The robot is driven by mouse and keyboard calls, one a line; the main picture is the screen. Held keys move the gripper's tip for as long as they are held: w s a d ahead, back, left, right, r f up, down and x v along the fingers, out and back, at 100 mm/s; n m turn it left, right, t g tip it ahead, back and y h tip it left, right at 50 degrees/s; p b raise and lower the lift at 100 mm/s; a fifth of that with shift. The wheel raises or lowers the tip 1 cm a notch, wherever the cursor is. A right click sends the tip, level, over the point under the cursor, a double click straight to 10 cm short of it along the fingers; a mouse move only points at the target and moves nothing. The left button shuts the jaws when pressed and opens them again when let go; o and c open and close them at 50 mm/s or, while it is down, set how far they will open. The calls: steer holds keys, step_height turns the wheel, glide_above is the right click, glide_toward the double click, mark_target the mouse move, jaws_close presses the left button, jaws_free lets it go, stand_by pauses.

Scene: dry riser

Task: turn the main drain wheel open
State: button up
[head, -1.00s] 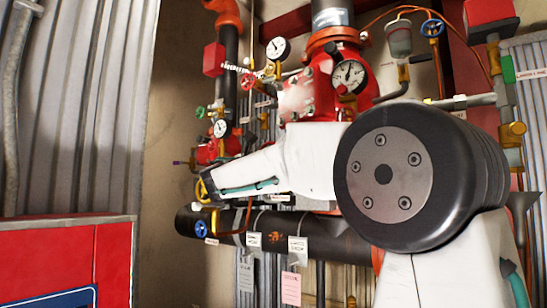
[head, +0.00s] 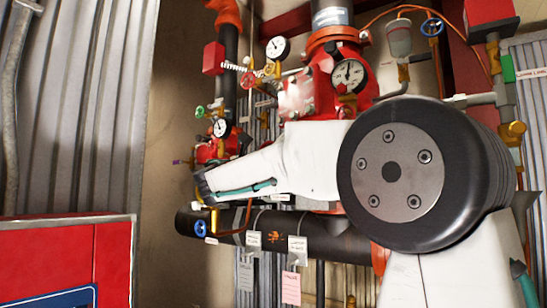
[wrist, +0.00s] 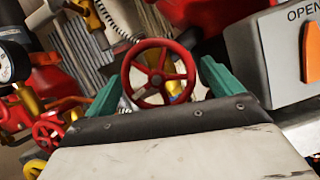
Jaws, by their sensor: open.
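A red spoked handwheel (wrist: 158,73) stands ahead of my gripper in the wrist view, framed between the two fingers. No readable label shows whether it is the main drain wheel. My gripper (wrist: 163,80) has its green fingers spread on either side of the wheel in the picture. I cannot tell whether they touch the rim or are still short of it. In the head view my arm covers the gripper and the pipework around it.
A grey box marked OPEN with an orange pointer (wrist: 312,50) is close on the right. A smaller red wheel (wrist: 47,130) and a gauge (wrist: 12,62) are at left. In the head view, a blue wheel (head: 200,229) and hanging tags (head: 291,288) sit low by the black pipe (head: 340,243).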

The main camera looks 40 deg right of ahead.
steer(key=v, duration=0.6)
stand_by(0.4)
steer(key=s+d+f+m+g+y, duration=0.15)
steer(key=s+f+m+y, duration=0.35)
steer(key=f, duration=0.7)
steer(key=s+f+m+g+y, duration=0.2)
steer(key=s+f+m+y, duration=0.25)
steer(key=f, duration=0.65)
steer(key=s+a+f+m+y, duration=0.3)
steer(key=s+a+f+y, duration=0.1)
steer(key=s, duration=0.4)
steer(key=s+a+f+m+g+y, duration=0.1)
steer(key=s+a+f+m+y, duration=0.2)
steer(key=s+a+f, duration=0.3)
steer(key=s+a+f+m+y, duration=0.3)
steer(key=s+a+f+y, duration=0.2)
steer(key=s, duration=0.5)
step_height(320, 180, down, 3)
steer(key=shift+r, duration=0.25)
